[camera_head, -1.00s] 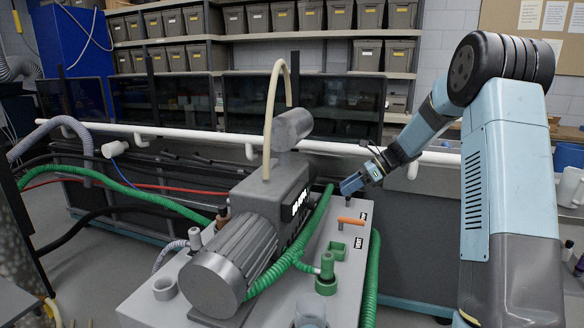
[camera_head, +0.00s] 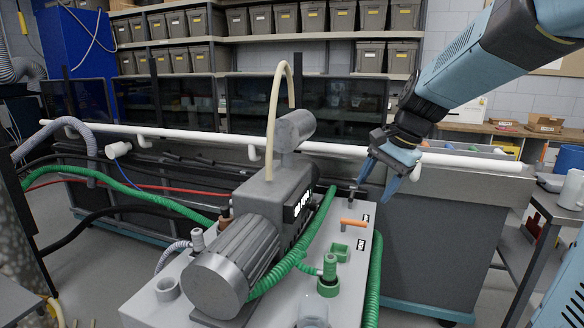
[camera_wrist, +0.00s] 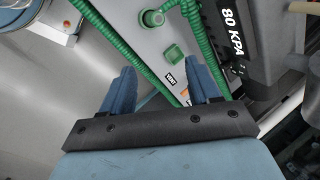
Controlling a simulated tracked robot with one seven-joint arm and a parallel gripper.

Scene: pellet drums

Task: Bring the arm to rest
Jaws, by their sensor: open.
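My gripper (camera_head: 377,182) hangs from the upper right in the head view, with its blue fingers apart and pointing down. It is open and nothing shows between the fingers. It appears over the right rear end of the grey pump bench (camera_head: 265,294), near an orange-handled valve (camera_head: 353,222). In the wrist view both fingers (camera_wrist: 160,78) are spread, with the bench top (camera_wrist: 130,45) and a green square fitting (camera_wrist: 174,53) beyond them. No contact shows.
A grey pump (camera_head: 235,262) with a bent cream pipe stands left of my gripper. Green hoses (camera_head: 372,285) run along the bench. A side table (camera_head: 555,207) stands right; floor between is clear.

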